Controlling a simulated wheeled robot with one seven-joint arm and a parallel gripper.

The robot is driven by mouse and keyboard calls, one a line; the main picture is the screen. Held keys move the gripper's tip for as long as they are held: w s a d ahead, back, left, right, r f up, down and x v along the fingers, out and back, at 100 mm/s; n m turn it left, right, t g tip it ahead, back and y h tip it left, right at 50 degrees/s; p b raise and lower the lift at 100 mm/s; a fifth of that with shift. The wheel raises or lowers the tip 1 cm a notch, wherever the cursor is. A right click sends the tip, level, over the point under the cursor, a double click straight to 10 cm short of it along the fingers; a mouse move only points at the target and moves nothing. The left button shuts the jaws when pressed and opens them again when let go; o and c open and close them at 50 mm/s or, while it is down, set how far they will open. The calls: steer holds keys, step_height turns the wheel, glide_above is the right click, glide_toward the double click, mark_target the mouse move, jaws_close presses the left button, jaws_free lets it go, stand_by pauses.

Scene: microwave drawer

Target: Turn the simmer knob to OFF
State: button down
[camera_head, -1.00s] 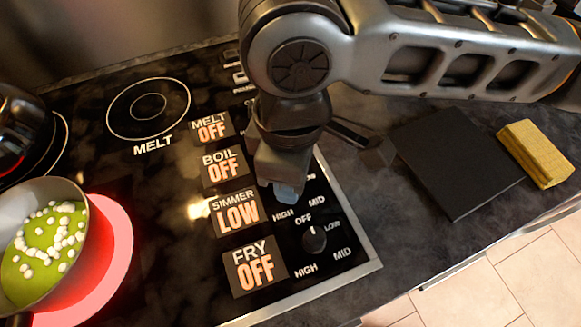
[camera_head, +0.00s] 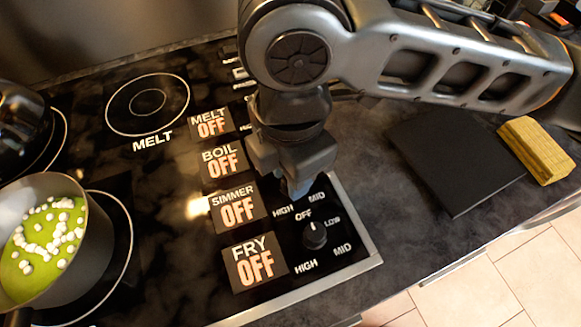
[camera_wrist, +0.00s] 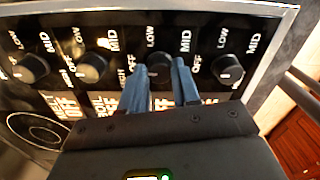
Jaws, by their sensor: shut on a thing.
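The simmer knob (camera_wrist: 159,66) is a dark round knob on the black cooktop panel. In the wrist view it sits between the two blue fingertips of my gripper (camera_wrist: 160,82), which is shut on it. In the head view my gripper (camera_head: 297,188) comes down onto the panel and hides this knob. The simmer display (camera_head: 237,207) reads OFF. The fry, boil and melt displays also read OFF.
The fry knob (camera_head: 314,236) is close by, towards the front. A pan (camera_head: 92,243) of green food with white bits stands on the front-left burner. A black board (camera_head: 457,166) and a yellow sponge (camera_head: 536,150) lie on the right counter.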

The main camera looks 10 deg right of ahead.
steer(key=shift+n, duration=0.5)
steer(key=c, duration=0.8)
jaws_free()
step_height(320, 180, up, 8)
steer(key=shift+f, duration=0.1)
stand_by(0.3)
